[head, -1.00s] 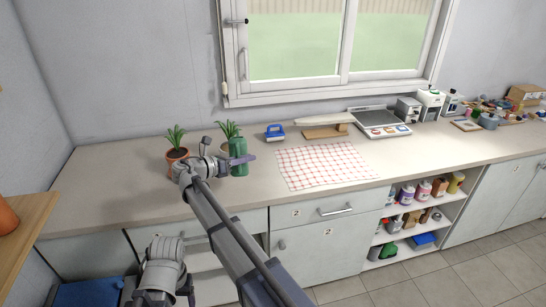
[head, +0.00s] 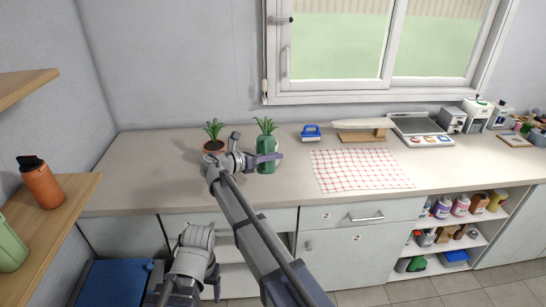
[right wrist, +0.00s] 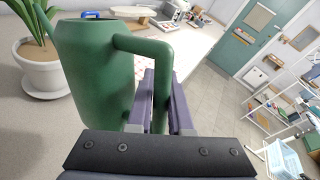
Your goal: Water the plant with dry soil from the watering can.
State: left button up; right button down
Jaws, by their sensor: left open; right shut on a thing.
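A green watering can (head: 266,160) stands or hangs upright at the counter. My right gripper (head: 268,157) is shut on its handle; in the right wrist view the handle (right wrist: 160,85) runs between the purple fingers. I cannot tell whether the can touches the counter. A plant in a terracotta pot (head: 207,146) is on the counter left of the can, partly hidden by my right wrist. A second plant (head: 266,125) is behind the can; its white pot (right wrist: 43,72) and brown soil show in the right wrist view. My left gripper (head: 190,285) is open, low before the cabinets.
A blue-handled item (head: 311,132), a checked cloth (head: 355,170) and a scale (head: 422,130) lie on the counter to the right. A wooden shelf (head: 75,190) with an orange bottle (head: 42,185) juts in at left. The counter's left end (head: 150,165) is clear.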

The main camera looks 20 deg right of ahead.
aim_at(266, 147)
jog(key=shift+r, duration=0.15)
jog(key=r+p, duration=0.2)
jog(key=p, duration=0.1)
jog(key=r+n+p, duration=0.1)
jog(key=p, duration=0.1)
jog(key=shift+w+r+g+y, duration=0.1)
jog(key=shift+w+g+y, duration=0.15)
jog(key=shift+g+y, duration=0.15)
dwell(2.5)
jog(key=r+p, duration=0.1)
jog(key=p, duration=0.1)
jog(key=w+r+n+p, duration=0.1)
jog(key=r+p, duration=0.1)
jog(key=shift+d+g, duration=0.2)
jog(key=shift+g, duration=0.1)
